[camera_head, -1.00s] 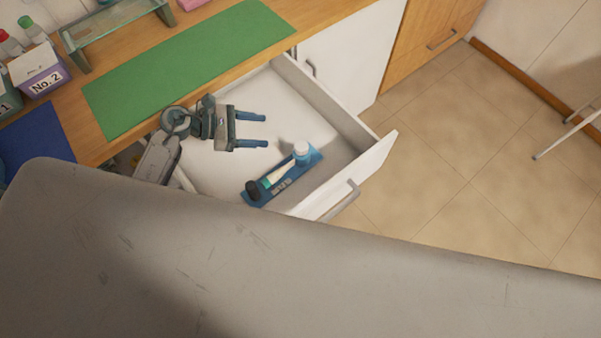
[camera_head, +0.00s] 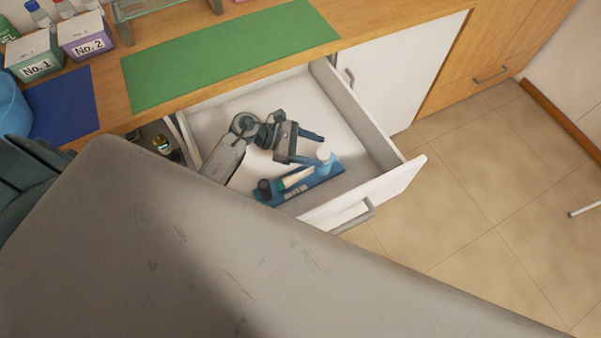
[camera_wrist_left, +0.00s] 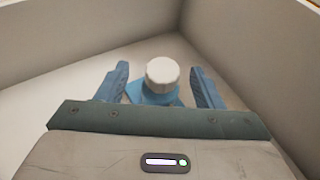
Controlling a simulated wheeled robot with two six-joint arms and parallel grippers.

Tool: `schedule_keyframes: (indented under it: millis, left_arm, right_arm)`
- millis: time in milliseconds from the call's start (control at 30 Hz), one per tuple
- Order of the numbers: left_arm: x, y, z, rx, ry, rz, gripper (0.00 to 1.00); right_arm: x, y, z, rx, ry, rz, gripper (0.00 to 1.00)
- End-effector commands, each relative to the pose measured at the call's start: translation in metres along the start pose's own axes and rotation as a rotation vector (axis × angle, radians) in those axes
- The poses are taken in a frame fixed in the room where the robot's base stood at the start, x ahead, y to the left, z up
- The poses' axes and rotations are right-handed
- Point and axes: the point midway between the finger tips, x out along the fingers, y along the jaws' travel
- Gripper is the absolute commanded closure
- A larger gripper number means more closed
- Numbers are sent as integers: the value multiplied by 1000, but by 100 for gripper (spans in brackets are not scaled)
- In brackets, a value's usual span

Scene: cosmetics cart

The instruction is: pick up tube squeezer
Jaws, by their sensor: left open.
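The tube squeezer (camera_head: 323,176) is a blue flat holder in the open drawer, near its front panel. A green and white tube lies along it, with a dark knob at its left end and a white cap at its right end. My left gripper (camera_head: 317,150) is open, just behind and above the cap end. In the left wrist view the white cap (camera_wrist_left: 162,70) and part of the blue holder lie between the open fingers (camera_wrist_left: 160,85), which do not visibly touch them. The rest of the squeezer is hidden there by the gripper body.
The white drawer (camera_head: 392,187) is pulled out, its walls close around my gripper. Above it are a wooden counter with a green mat (camera_head: 230,55), a blue mat (camera_head: 62,106) and labelled boxes (camera_head: 88,38). The drawer floor is otherwise clear.

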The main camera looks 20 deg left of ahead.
Motion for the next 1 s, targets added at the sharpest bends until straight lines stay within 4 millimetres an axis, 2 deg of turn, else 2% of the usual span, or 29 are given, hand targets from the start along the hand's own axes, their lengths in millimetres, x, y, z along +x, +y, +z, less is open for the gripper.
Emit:
schedule_keyframes:
  millis: [267,400,700,1000]
  left_arm:
    - [32,-4,1,-6,-3,-1,39]
    - [48,-3,-2,-2,-2,0,39]
    - [52,-4,-4,0,0,0,41]
    - [52,-4,-4,0,0,0,100]
  right_arm:
    - [-27,6,-3,-2,0,4,64]
    - [-30,6,-3,-2,0,4,64]
    - [-29,6,-3,-2,0,4,64]
    - [-29,6,-3,-2,0,4,64]
